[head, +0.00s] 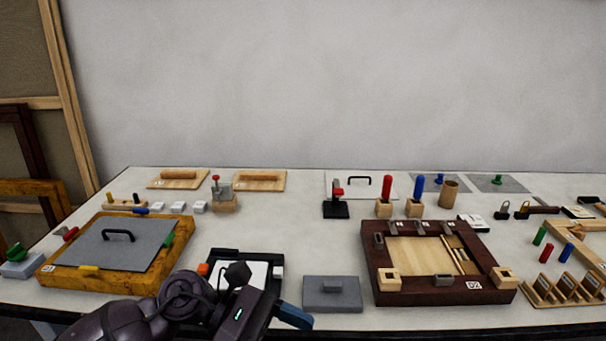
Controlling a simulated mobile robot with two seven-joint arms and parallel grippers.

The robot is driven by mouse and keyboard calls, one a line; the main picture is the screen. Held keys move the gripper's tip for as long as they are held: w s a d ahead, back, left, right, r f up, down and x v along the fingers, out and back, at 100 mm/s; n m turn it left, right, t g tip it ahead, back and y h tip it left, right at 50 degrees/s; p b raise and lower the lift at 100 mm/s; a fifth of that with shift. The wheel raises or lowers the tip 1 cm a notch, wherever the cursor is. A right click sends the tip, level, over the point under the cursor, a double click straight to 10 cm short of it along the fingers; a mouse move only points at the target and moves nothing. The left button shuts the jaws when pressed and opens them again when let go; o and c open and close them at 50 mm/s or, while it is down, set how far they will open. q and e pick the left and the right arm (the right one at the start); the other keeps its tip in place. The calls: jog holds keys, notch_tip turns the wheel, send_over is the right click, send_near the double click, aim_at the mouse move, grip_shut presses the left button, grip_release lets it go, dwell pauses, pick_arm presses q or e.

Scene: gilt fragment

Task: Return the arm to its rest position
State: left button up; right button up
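My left arm (150,315), dark purple, comes in at the bottom left. Its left gripper (250,300) is over the front edge of the table (345,318), in front of a black frame (225,252) with a white panel, and hides part of it. The fingertips are not clearly visible, so I cannot tell whether it is open or holds anything. My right arm and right gripper are not in view.
A yellow-brown frame with a grey handled panel (115,245) lies left of the arm. A grey block (332,293) and a dark brown frame (490,295) lie right of it. Small racks and tools stand farther back. The table's middle has clear room.

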pick_arm(q)
jog(key=w+a+f+m+t+y, duration=0.15)
jog(key=a+m+t, duration=0.25)
jog(key=m+t, duration=0.6)
jog(key=w+a+f+m+t+y, duration=0.1)
jog(key=w+a+f+m+t, duration=0.25)
jog(key=m, duration=1.05)
jog(key=w+a+f+m+t+y, duration=0.15)
jog(key=a+m+t, duration=0.25)
jog(key=m+t, duration=0.6)
jog(key=s+a+f+n+g+y, duration=0.3)
jog(key=s+a+f+n+y, duration=0.2)
jog(key=f+n, duration=0.5)
jog(key=s+a+f+n+g+y, duration=0.4)
jog(key=s+a+f+n+y, duration=0.2)
jog(key=s+a+f+n, duration=0.3)
notch_tip(320, 180, down, 3)
jog(key=shift+s+r+n, duration=0.1)
jog(key=shift+s+n, duration=0.65)
jog(key=shift+n, duration=0.05)
